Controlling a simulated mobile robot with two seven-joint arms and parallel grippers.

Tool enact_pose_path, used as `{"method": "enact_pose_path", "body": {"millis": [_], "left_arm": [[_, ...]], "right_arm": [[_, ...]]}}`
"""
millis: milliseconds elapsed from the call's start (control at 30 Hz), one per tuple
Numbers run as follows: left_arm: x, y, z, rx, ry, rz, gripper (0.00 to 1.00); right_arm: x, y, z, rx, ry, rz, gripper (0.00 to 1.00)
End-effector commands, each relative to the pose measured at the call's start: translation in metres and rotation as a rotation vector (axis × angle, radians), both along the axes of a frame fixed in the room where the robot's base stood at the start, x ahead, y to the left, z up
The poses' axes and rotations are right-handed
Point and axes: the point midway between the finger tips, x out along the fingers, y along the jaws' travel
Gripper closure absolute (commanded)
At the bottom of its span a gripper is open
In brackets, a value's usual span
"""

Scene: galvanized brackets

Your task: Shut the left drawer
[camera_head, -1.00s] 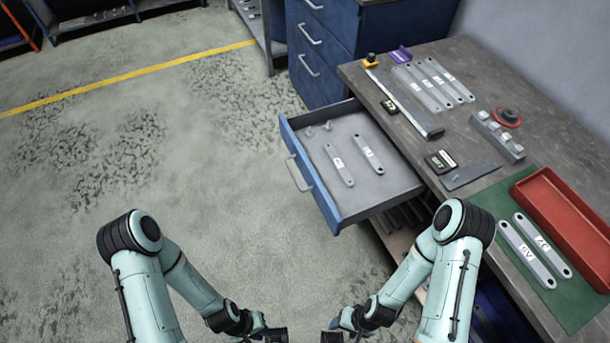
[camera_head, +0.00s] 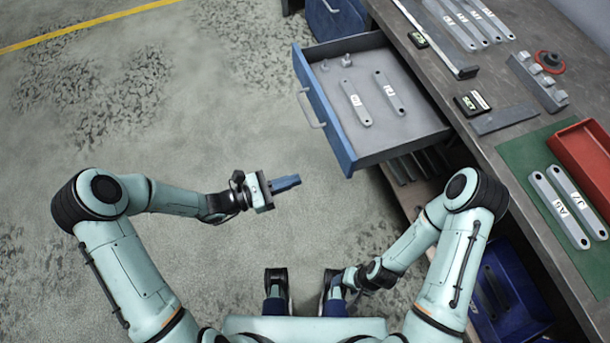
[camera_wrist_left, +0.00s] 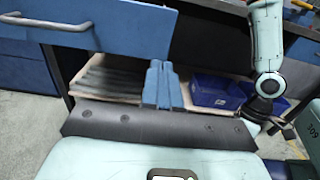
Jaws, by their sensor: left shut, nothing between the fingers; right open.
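The left drawer (camera_head: 405,135) stands pulled out from the workbench, with a blue front (camera_head: 322,105) and a pale bar handle (camera_head: 311,108). Two labelled grey brackets (camera_head: 355,103) and small metal pieces lie inside it. My left gripper (camera_head: 287,183) is shut and empty, below and left of the drawer front in the head view, apart from it. In the left wrist view, its blue fingers (camera_wrist_left: 161,84) are together, with the drawer front (camera_wrist_left: 115,28) above and beyond them. My right gripper (camera_head: 338,283) is low near my base, away from the drawer; its fingers are hardly visible.
The workbench (camera_head: 515,190) on the right holds a green mat (camera_head: 525,160), a red tray (camera_head: 585,150) and several grey brackets. Blue bins (camera_wrist_left: 215,92) stand on the shelf under it. A blue cabinet (camera_head: 335,18) is behind the drawer. The floor left of the drawer is clear.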

Motion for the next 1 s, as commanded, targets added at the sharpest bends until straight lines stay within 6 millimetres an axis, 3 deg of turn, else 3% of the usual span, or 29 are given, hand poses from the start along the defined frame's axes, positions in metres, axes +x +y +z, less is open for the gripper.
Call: {"method": "enact_pose_path", "body": {"millis": [300,500,700,1000], "left_arm": [[0.023,-0.064,-0.001,0.000,0.001,-0.007,1.00],[0.036,-0.097,-0.001,0.001,0.001,-0.006,1.00],[0.043,-0.114,-0.001,0.003,0.001,-0.005,1.00],[0.045,-0.117,-0.001,0.004,0.001,-0.003,1.00]], "right_arm": [[0.001,0.000,-0.003,-0.001,-0.005,-0.002,0.41],[0.002,0.000,-0.005,-0.001,-0.007,-0.001,0.41],[0.002,0.000,-0.006,-0.001,-0.009,-0.002,0.41],[0.002,0.000,-0.006,-0.001,-0.009,-0.002,0.41]]}}
